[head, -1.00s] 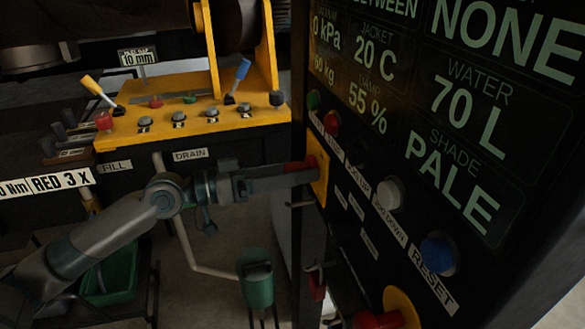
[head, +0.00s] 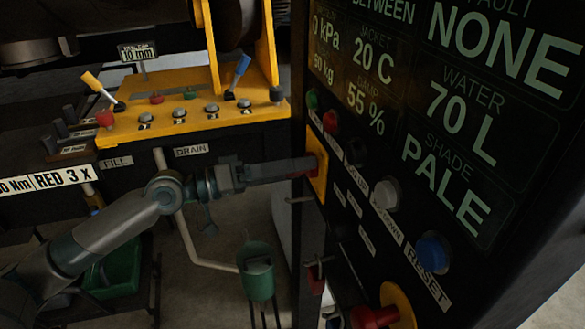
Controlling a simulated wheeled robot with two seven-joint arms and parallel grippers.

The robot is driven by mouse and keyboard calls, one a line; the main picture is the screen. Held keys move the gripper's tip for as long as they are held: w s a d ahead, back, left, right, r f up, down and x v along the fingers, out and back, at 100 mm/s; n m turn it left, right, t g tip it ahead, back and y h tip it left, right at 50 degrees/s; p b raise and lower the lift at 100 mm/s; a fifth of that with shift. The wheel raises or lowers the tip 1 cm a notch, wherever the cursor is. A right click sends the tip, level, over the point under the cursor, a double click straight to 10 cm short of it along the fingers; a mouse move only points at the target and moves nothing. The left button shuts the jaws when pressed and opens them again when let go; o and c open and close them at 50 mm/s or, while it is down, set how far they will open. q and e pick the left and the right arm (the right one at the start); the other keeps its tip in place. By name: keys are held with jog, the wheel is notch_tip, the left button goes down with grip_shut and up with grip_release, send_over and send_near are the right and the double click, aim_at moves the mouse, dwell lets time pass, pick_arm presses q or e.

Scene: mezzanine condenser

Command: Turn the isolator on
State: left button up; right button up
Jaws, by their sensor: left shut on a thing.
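The isolator (head: 318,172) is a yellow plate with a red handle on the near left edge of the dark control panel (head: 400,262). My left gripper (head: 308,166) reaches it from the left, its fingers shut on the red handle. The fingers hide most of the handle, so its exact angle is hard to tell. My right gripper is not in view.
The panel carries green, red, black, white and blue buttons, with a blue reset button (head: 434,253) and a red knob on yellow (head: 385,312) below. A yellow lever console (head: 190,118) stands behind my arm.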

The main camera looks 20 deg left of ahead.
pick_arm(q)
jog(key=o, duration=1)
jog(key=shift+o, duration=0.2)
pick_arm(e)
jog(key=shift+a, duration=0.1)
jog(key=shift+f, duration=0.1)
pick_arm(q)
jog(key=shift+s+a+f+b, duration=0.2)
jog(key=shift+s+a+b, duration=0.15)
jog(key=shift+a+b, duration=0.3)
pick_arm(e)
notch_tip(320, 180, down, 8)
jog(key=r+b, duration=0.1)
jog(key=b, duration=0.5)
pick_arm(q)
jog(key=b+v, duration=0.4)
jog(key=v, duration=1.2)
jog(key=shift+r, duration=0.2)
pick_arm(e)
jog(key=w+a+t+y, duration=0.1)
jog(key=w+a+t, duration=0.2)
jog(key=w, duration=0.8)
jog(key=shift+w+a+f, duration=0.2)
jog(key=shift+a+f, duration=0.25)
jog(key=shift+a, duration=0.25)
